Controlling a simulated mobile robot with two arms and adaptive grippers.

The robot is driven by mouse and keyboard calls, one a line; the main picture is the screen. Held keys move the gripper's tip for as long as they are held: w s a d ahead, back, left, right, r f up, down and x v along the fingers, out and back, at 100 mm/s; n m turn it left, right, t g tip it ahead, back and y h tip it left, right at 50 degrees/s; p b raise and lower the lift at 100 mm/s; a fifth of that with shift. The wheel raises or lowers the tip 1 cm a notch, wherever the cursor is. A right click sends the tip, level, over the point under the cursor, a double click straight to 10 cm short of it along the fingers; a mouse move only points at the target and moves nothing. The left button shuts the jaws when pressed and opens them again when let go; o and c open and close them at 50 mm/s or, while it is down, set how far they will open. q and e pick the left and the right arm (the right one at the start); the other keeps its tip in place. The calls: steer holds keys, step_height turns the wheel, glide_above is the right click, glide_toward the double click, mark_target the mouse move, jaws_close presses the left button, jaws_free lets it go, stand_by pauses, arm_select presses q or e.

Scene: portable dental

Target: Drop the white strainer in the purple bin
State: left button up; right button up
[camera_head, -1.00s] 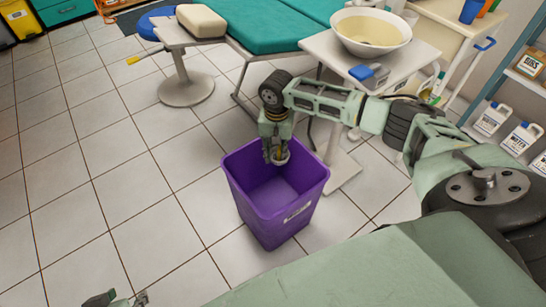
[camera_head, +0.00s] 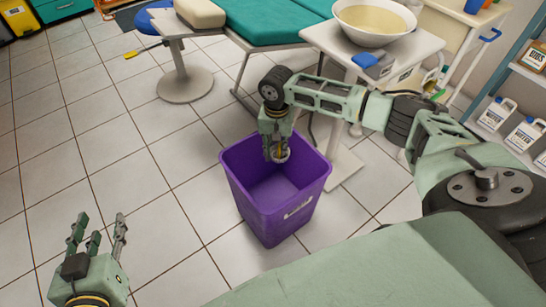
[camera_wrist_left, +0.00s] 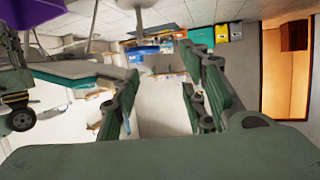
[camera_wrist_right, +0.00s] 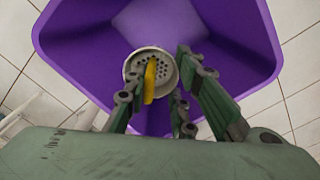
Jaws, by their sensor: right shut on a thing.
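The purple bin (camera_head: 270,200) stands on the tiled floor, open at the top; its inside also shows in the right wrist view (camera_wrist_right: 228,40). The white strainer (camera_wrist_right: 133,68) is round with small holes and a yellow part across it. My right gripper (camera_head: 277,152) points down over the bin's opening and is shut on the strainer, which appears at or just above rim level. In the right wrist view its fingers (camera_wrist_right: 182,85) are close to the strainer. My left gripper (camera_head: 97,228) is raised at the lower left of the head view, fingers apart and empty; its fingers also show in the left wrist view (camera_wrist_left: 190,85).
A white bowl (camera_head: 378,22) sits on a small table behind the bin, with a blue-topped box (camera_head: 372,66) beside it. A teal dental chair (camera_head: 255,42) stands at the back. Water jugs (camera_head: 497,113) are on shelves at right. The floor left of the bin is clear.

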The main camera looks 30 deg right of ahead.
steer(key=shift+f+b, duration=0.7)
steer(key=shift+b, duration=0.35)
steer(key=shift+f+b, duration=0.5)
steer(key=shift+b, duration=0.3)
arm_select(q)
step_height(320, 180, up, 18)
steer(key=s+d+t+h, duration=0.1)
steer(key=d+t+h, duration=0.1)
steer(key=t, duration=0.8)
steer(key=shift+s+h, duration=0.15)
steer(key=shift+h, duration=0.55)
arm_select(e)
steer(key=o, duration=1)
steer(key=shift+c, duration=0.2)
step_height(320, 180, up, 12)
